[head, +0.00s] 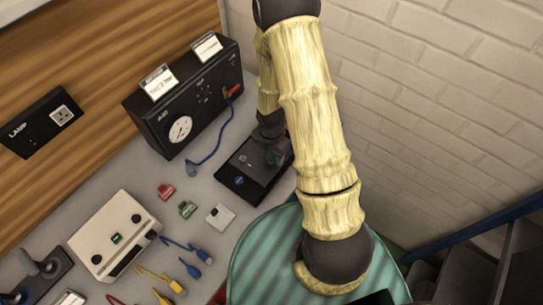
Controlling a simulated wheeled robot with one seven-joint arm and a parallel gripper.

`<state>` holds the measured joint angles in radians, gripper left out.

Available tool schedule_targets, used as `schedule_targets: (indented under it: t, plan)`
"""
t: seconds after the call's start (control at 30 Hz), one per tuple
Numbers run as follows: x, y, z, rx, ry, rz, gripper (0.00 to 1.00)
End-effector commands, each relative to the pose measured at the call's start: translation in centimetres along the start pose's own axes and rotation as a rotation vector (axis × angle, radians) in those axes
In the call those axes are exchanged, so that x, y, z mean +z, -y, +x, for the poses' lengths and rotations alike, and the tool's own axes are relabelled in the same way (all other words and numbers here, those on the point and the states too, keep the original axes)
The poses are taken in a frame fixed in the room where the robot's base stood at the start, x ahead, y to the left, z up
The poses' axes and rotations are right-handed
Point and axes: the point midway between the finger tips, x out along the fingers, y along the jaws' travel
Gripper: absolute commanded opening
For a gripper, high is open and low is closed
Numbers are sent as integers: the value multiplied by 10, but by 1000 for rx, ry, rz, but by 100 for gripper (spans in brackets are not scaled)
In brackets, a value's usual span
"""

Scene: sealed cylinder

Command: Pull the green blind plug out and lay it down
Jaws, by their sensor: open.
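A dark panel (240,183) lies on the grey bench beside the black gauge box. A small green piece (270,158), which looks like the green blind plug, sits on this panel near its right side. It is partly shaded and small. My gripper (271,132) is a dark shape at the end of my arm, just above and behind the green piece in the picture. It is open, but its fingertips are mostly hidden by shade and my arm. I cannot tell whether it touches the green piece.
The black gauge box (185,98) stands behind, with a blue cable (212,148) hanging from it. Red (166,191) and green (187,209) connectors and a white square piece (220,216) lie on the bench. A teal round seat (262,262) stands in front.

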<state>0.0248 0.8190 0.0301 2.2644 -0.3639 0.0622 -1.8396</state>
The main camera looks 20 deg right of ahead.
Motion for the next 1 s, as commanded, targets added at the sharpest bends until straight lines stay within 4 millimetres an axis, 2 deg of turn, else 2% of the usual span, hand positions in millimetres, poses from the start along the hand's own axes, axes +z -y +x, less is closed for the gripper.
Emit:
schedule_targets:
  t: [0.67, 0.7, 0.93, 1.0]
  plan:
    - [0, 0, 0, 0, 0, -1, 51]
    - [0, 0, 0, 0, 0, -1, 49]
    - [0, 0, 0, 0, 0, -1, 4]
    - [0, 0, 0, 0, 0, -1, 0]
